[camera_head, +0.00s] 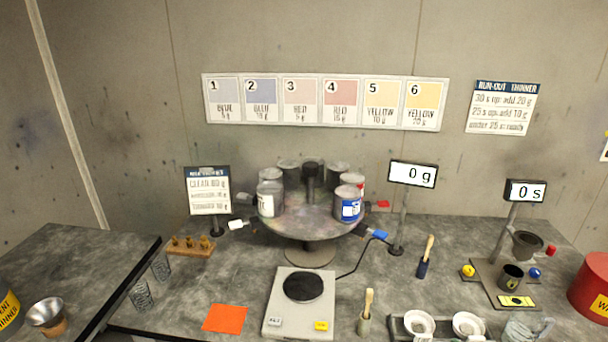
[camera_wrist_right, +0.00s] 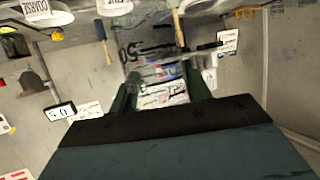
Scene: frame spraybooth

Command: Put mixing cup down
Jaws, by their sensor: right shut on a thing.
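My right gripper (camera_wrist_right: 166,78) shows in the right wrist view, with a dark green finger on each side. It is shut on a see-through thing with pale and dark markings between the fingers, which looks like the mixing cup (camera_wrist_right: 163,94). Its outline is hard to make out against the background. Neither gripper can be made out in the head view. Two clear marked cups (camera_head: 141,296) stand at the left, near the gap between the tables. The scale (camera_head: 299,322) has a bare dark round pan, and its display (camera_head: 412,174) reads 0 g.
A turntable (camera_head: 310,222) with several paint cans stands at the back. An orange sheet (camera_head: 225,319) lies left of the scale. A brush in a holder (camera_head: 364,322), white strainers (camera_head: 419,323) and a viscosity stand (camera_head: 492,285) are to the right. Some grey tabletop around the orange sheet is free.

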